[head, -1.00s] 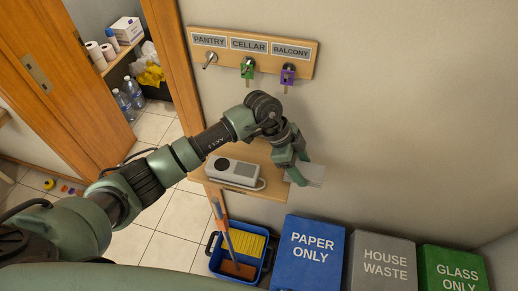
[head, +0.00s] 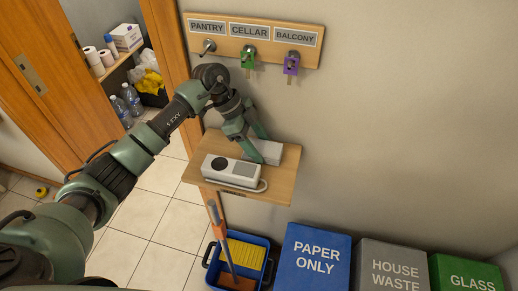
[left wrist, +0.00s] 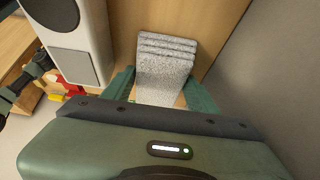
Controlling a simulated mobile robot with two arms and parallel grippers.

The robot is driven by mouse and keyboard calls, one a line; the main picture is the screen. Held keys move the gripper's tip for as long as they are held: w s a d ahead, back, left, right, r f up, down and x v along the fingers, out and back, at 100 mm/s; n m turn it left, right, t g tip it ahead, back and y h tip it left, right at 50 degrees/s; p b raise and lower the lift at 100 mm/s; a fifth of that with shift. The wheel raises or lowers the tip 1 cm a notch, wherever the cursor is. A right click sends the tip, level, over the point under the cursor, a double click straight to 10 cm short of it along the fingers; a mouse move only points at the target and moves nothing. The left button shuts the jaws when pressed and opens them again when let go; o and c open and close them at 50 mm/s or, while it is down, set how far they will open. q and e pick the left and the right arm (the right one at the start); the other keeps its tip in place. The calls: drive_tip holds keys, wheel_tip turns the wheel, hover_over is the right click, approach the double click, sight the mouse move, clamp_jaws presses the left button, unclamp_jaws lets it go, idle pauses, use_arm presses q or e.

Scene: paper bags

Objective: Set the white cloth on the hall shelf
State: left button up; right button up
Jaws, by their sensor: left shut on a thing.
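The white cloth (head: 270,151) is folded into a small flat stack, grey-white in the light. My left gripper (head: 254,146) is shut on it, over the back of the wooden hall shelf (head: 278,186), close to the wall. In the left wrist view the folded layers of the cloth (left wrist: 166,62) stick out between the two green fingers (left wrist: 163,92), with the shelf wood (left wrist: 122,22) around them. I cannot tell whether the cloth touches the shelf. My right gripper is not in view.
A white device with a round dark disc (head: 232,171) lies on the shelf, just in front of the cloth. A key rack (head: 262,52) hangs above. A blue bucket (head: 262,240) and bins (head: 318,255) stand below. The shelf's right front is clear.

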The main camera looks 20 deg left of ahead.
use_arm(q)
drive_tip(key=shift+d, duration=0.1)
drive_tip(key=o, duration=1.3)
drive_tip(key=shift+r, duration=0.1)
drive_tip(key=shift+a+r+b, duration=0.3)
drive_tip(key=shift+a+b, duration=0.4)
drive_tip(key=shift+a, duration=0.15)
drive_tip(key=a+b, duration=0.3)
drive_tip(key=a, duration=0.7)
drive_tip(key=shift+a+r, duration=0.2)
drive_tip(key=shift+a, duration=0.3)
